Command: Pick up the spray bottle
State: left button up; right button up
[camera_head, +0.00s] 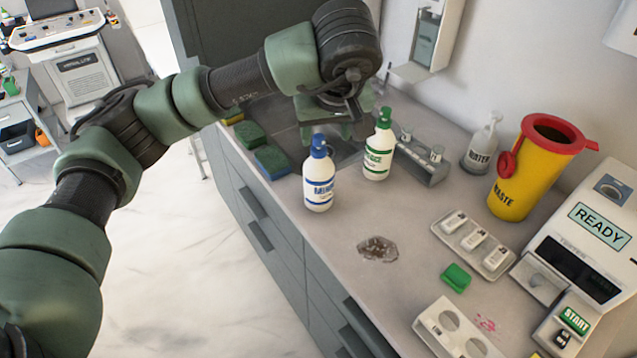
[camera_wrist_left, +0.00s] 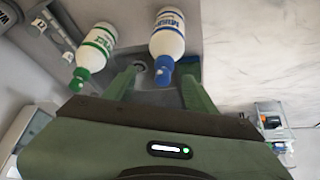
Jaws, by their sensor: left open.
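A white bottle with a blue cap and blue label (camera_head: 319,178) stands upright on the counter. A white bottle with a green cap and green label (camera_head: 379,150) stands just right of and behind it. A clear bottle with a pale nozzle head, marked WATER (camera_head: 480,148), stands farther right by the wall. My left gripper (camera_head: 340,128) is open above the counter, behind the two white bottles. In the left wrist view its fingers (camera_wrist_left: 160,82) point toward the blue-capped bottle (camera_wrist_left: 167,40), with the green-capped bottle (camera_wrist_left: 98,45) outside them to the left. My right gripper is not in view.
A metal rack (camera_head: 425,165) stands beside the green-capped bottle. Sponges (camera_head: 250,134) lie on the left. A dark spill (camera_head: 378,249) marks the counter in front.

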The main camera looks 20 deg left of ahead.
aim_at(320, 140)
pick_arm(q)
jog(key=shift+w+a+r+y, duration=0.15)
jog(key=shift+a+y, duration=0.15)
jog(key=shift+a, duration=0.25)
jog(key=p+x, duration=0.2)
jog(key=x, duration=0.4)
jog(key=shift+d+p, duration=0.1)
jog(key=shift+p, duration=0.25)
jog(key=shift+w+f, duration=0.3)
jog(key=shift+f, duration=0.4)
grip_shut()
jog(key=shift+r, duration=0.1)
